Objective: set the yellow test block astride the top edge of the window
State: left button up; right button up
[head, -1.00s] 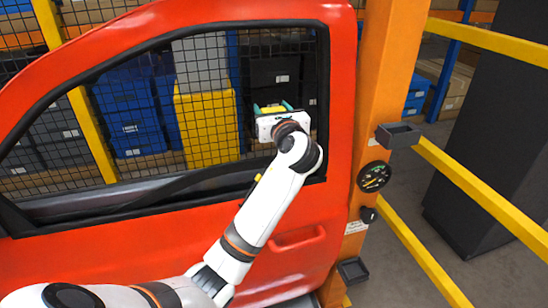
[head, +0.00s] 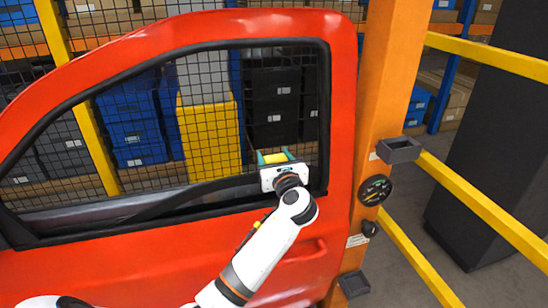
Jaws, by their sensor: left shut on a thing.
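The yellow test block (head: 275,158) is between the teal fingertips of my left gripper (head: 275,157), which is shut on it. The gripper and block are at the lower right of the window opening in the red door (head: 190,32), just above the black sill strip (head: 185,197). The white gripper body hides the block's near side and underside. I cannot tell whether the block touches anything below it. The window's glass edge cannot be made out clearly; the mesh shows through the opening. My right gripper is not in view.
Yellow rails (head: 480,205) run to the right. Behind the door are wire mesh and blue bins (head: 138,130).

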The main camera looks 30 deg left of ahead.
pick_arm(q)
jog(key=shift+f, duration=0.1)
jog(key=o, duration=1)
jog(key=shift+f, duration=0.1)
jog(key=shift+c, duration=0.2)
jog(key=o, duration=0.3)
jog(key=shift+r, duration=0.2)
jog(key=shift+s+d, duration=0.15)
jog(key=shift+d, duration=0.05)
jog(key=b+v, duration=0.2)
jog(key=v, duration=0.9)
jog(key=shift+s+d, duration=0.2)
jog(key=shift+r, duration=0.1)
